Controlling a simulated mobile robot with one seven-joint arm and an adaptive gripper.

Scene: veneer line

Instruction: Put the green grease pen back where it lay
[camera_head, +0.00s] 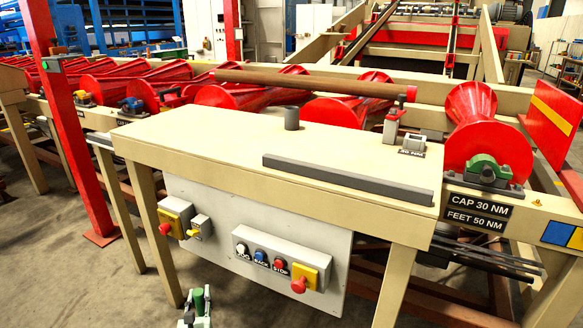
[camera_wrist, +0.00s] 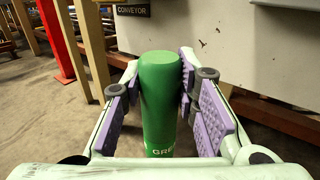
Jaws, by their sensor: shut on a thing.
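The green grease pen (camera_wrist: 160,110) stands upright between the purple finger pads of my gripper (camera_wrist: 158,80) in the wrist view, with white lettering near its lower end. My gripper is shut on it. In the head view, my gripper (camera_head: 196,308) and the pen's green top (camera_head: 198,296) show at the bottom edge, below and in front of the beige table (camera_head: 200,140). On the tabletop are a dark grey cylinder (camera_head: 292,118), a long grey bar (camera_head: 335,180) and a small grey holder (camera_head: 413,145) with a label too small to read surely.
A red-and-grey stand (camera_head: 391,127) is beside the holder. A grey control panel (camera_head: 255,235) with buttons and red knobs hangs below the table's front edge. Red rollers (camera_head: 487,135) line the back. A red post (camera_head: 60,120) stands left. The tabletop's left part is clear.

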